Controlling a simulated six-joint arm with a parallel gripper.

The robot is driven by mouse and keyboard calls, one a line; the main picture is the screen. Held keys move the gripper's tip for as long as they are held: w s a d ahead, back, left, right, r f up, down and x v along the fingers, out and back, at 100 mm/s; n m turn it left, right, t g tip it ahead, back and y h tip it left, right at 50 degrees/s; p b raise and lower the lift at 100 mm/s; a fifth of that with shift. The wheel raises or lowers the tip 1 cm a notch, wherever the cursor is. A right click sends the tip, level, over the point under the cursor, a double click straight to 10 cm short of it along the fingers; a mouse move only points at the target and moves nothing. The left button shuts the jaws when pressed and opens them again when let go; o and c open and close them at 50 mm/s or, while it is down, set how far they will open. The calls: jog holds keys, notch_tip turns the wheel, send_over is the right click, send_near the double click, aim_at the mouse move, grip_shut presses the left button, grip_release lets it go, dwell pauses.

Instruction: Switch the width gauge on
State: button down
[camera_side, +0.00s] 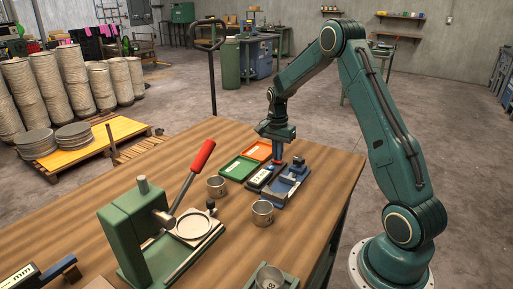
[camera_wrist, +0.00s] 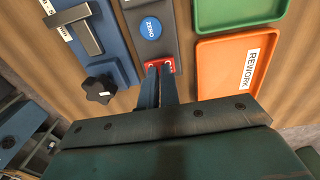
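The width gauge (camera_wrist: 147,10) appears to be the dark grey box with a round blue ZERO button (camera_wrist: 151,28) and a red switch (camera_wrist: 168,65) at its near end. In the side view the gauge (camera_side: 260,179) lies between the trays and a blue fixture. My gripper (camera_wrist: 159,69) has its two narrow fingers together, with nothing seen between them. Their tips overlap the red switch in the wrist view and partly hide it; I cannot tell whether they touch it. In the side view my gripper (camera_side: 278,164) points down at the gauge's far end.
The blue fixture (camera_wrist: 113,42) with a black knob (camera_wrist: 99,88) stands beside the gauge. A green tray (camera_side: 238,168) and an orange REWORK tray (camera_wrist: 229,70) lie on its other side. Metal cups (camera_side: 262,213) and a green lever press (camera_side: 135,235) stand nearer the side camera.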

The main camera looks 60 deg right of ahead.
jog(key=shift+s+f+g, duration=0.3)
jog(key=shift+s+f, duration=0.2)
jog(key=shift+s, duration=0.1)
notch_tip(320, 180, up, 15)
jog(key=w, duration=0.1)
jog(key=shift+w, duration=0.25)
dwell(0.3)
jog(key=shift+s, duration=0.1)
jog(key=shift+s+t, duration=1.45)
jog(key=shift+t, duration=0.15)
jog(key=shift+f, duration=0.15)
jog(key=w+f, duration=0.1)
jog(key=f, duration=0.8)
jog(key=w+f, duration=0.1)
jog(key=f, duration=0.3)
jog(key=shift+w+f, duration=0.25)
jog(key=shift+w, duration=0.1)
